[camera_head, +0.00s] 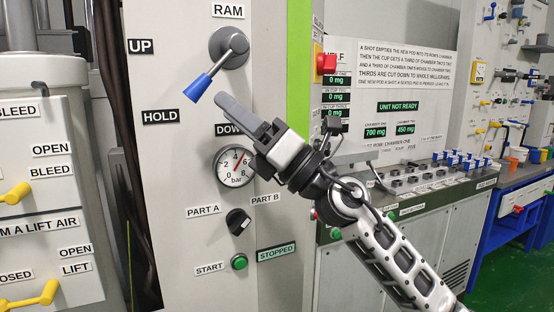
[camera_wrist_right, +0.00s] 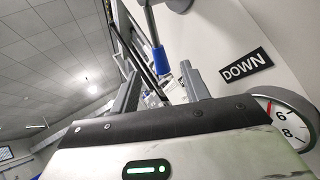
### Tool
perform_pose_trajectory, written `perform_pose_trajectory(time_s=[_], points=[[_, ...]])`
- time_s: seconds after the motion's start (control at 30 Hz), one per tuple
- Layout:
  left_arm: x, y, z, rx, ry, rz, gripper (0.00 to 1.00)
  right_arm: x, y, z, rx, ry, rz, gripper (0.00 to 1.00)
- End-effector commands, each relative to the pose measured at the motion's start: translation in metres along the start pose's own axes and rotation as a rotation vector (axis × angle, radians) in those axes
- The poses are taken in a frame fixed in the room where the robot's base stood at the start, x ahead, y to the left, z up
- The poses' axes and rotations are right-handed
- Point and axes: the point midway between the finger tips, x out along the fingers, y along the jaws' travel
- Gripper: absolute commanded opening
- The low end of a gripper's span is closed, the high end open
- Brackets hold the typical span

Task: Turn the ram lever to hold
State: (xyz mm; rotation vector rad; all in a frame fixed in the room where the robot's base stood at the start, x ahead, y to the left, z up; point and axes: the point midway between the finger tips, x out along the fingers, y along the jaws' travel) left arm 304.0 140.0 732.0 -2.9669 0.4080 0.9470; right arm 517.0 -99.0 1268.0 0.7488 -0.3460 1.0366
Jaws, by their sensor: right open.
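The ram lever (camera_head: 228,49) sits on a round grey hub under the RAM label on the light grey panel. Its blue-tipped handle (camera_head: 198,87) slants down and left, roughly toward the HOLD label (camera_head: 161,116). The UP label (camera_head: 140,46) is left of the hub and the DOWN label (camera_head: 230,129) is below it. My right gripper (camera_head: 224,102) is just below and right of the blue tip. In the right wrist view its fingers (camera_wrist_right: 161,82) are apart, with the blue tip (camera_wrist_right: 160,61) showing in the gap between them. I cannot tell whether they touch it. My left gripper is not in view.
A pressure gauge (camera_head: 235,166), a black selector knob (camera_head: 238,221) and a green start button (camera_head: 239,262) sit below the lever. A red button (camera_head: 326,63) is to the right. Yellow-handled valves (camera_head: 32,297) are at left. The panel left of the handle is clear.

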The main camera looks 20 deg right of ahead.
Motion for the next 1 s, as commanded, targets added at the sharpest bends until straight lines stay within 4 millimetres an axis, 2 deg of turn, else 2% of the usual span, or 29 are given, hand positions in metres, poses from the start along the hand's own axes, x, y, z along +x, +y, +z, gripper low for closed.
perform_pose_trajectory(time_s=[0.03,0.2,0.4,0.6,1.0], points=[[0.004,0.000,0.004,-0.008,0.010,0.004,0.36,-0.017,-0.003,-0.005,-0.003,0.003,-0.002,0.46],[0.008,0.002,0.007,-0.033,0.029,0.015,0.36,-0.055,-0.003,-0.004,-0.001,0.001,-0.002,0.46],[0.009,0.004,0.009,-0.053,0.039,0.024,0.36,-0.082,-0.001,-0.002,0.000,0.000,-0.001,0.46],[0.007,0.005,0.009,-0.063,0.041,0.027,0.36,-0.089,0.000,0.000,-0.001,-0.001,0.001,0.46],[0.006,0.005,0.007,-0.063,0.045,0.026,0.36,-0.089,0.000,0.000,0.004,-0.001,0.000,0.46]])
